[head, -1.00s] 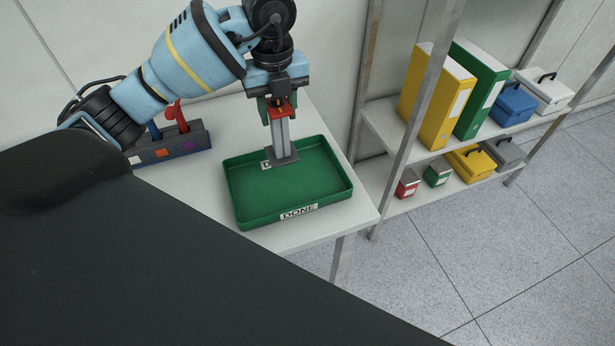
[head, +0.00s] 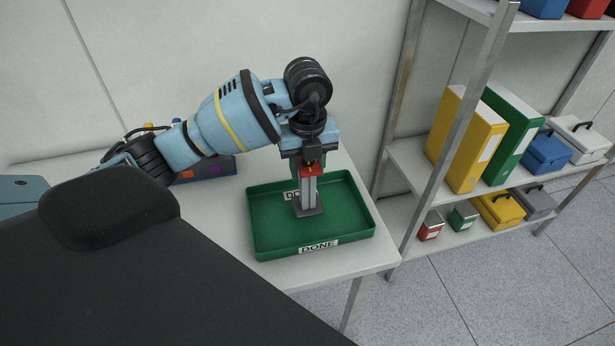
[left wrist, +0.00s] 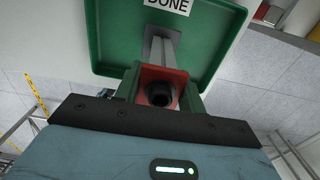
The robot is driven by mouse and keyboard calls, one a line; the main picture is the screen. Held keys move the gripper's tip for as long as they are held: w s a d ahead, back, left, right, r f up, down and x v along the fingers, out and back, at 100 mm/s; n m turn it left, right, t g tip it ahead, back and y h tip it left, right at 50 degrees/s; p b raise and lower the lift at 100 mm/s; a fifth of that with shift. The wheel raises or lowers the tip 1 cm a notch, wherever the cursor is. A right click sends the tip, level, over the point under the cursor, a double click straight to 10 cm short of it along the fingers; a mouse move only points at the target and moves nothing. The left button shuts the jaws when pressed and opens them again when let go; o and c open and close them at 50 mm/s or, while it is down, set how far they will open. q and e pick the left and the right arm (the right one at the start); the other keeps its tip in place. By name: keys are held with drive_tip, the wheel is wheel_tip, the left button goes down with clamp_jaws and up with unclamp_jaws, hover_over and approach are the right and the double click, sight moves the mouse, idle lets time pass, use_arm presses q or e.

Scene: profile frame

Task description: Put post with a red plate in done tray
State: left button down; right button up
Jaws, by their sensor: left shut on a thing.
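The post (head: 306,190) is a grey upright profile with a dark square foot and a red plate (head: 312,170) on top. My left gripper (head: 309,167) is shut on it near the red plate, from above. The red plate also shows between the green fingers in the left wrist view (left wrist: 176,76). The done tray (head: 262,247) is green, shallow and labelled DONE. The post's foot is over or on the middle of the tray floor; I cannot tell whether it touches. Nothing else shows in the tray. My right gripper is not in view.
The white table (head: 225,235) has a dark block with coloured squares (head: 208,172) at the back left, partly behind my left arm. A metal shelf (head: 408,160) stands right of the table, with binders and boxes. The tray sits near the table's right edge.

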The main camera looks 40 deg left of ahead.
sight(307, 179)
use_arm(q)
drive_tip(key=shift+f, duration=1.65)
drive_tip(key=c, duration=0.9)
unclamp_jaws()
drive_tip(key=shift+o, duration=0.2)
wheel_tip(307, 179, up, 12)
drive_tip(key=shift+r+p, duration=0.1)
drive_tip(key=shift+p, duration=0.55)
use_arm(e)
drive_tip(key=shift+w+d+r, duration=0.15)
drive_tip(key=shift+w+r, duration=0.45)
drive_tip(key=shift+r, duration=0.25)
